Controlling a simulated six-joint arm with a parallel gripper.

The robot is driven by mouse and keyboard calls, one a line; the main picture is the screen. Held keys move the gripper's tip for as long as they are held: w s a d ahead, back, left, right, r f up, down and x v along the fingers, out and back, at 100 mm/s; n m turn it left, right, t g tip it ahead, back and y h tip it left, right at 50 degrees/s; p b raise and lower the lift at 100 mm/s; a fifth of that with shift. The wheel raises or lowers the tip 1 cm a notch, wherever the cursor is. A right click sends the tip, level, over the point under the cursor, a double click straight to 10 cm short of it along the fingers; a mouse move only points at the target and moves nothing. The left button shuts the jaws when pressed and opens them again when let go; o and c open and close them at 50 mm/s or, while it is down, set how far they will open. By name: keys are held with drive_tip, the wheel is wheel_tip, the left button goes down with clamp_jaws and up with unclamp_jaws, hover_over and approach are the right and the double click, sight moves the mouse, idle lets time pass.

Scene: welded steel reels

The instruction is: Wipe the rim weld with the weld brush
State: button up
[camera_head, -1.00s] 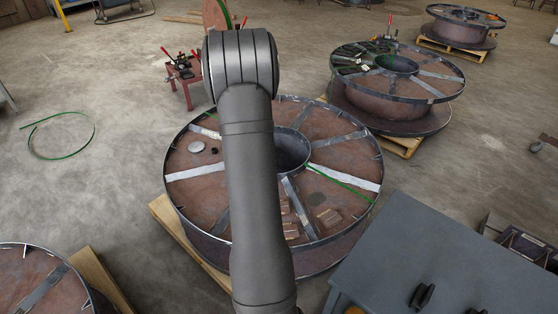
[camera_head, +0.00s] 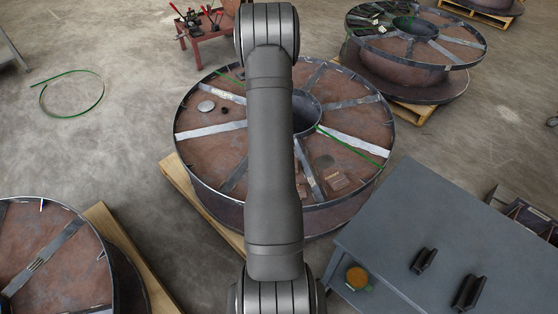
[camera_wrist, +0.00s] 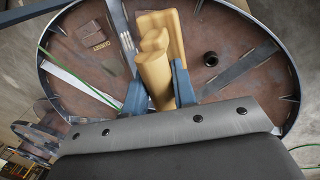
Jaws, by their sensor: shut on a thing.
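The steel reel (camera_head: 214,150) lies flat on a wooden pallet in the head view, its raised rim circling brown panels and metal spokes. In the wrist view the rim (camera_wrist: 292,75) curves round the far side. My gripper (camera_wrist: 160,88) shows there with blue-grey fingers shut on a tan wooden piece (camera_wrist: 154,68), which looks like the weld brush's handle. The brush is over the reel in that view; its bristles are not clearly seen, and I cannot tell whether it touches. In the head view my arm hides the gripper and brush.
Brown blocks (camera_head: 335,182), a pale disc (camera_head: 206,106) and a green strap (camera_head: 352,148) lie on the reel. A black ring (camera_wrist: 210,58) shows in the wrist view. A grey table (camera_head: 430,235) stands at lower right. Other reels stand at back right (camera_head: 420,62) and lower left (camera_head: 60,250).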

drive_tip(key=shift+w+d+f+n+t, duration=0.15)
drive_tip(key=shift+w+d+f+n, duration=0.5)
drive_tip(key=shift+f, duration=2.15)
drive_tip(key=shift+w+d+f+n+t, duration=0.15)
drive_tip(key=shift+d+f+n, duration=0.55)
drive_tip(key=shift+f, duration=2.15)
drive_tip(key=shift+w+d+f+n+t, duration=0.15)
drive_tip(key=shift+w+f+n, duration=0.3)
drive_tip(key=shift+f+n, duration=1.55)
drive_tip(key=shift+w+d+f+m, duration=0.1)
drive_tip(key=shift+d+f+m, duration=0.75)
drive_tip(key=shift+d+f, duration=0.25)
drive_tip(key=shift+w+d, duration=0.2)
drive_tip(key=shift+d, duration=2.45)
drive_tip(key=shift+s+a, duration=0.15)
drive_tip(key=shift+a, duration=1.7)
drive_tip(key=shift+s+a, duration=0.1)
drive_tip(key=shift+a, duration=1.7)
drive_tip(key=shift+a+r, duration=0.1)
drive_tip(key=shift+r, duration=0.05)
drive_tip(key=w+d+v, duration=0.1)
drive_tip(key=v, duration=0.6)
drive_tip(key=shift+d+r, duration=0.15)
drive_tip(key=shift+r, duration=0.3)
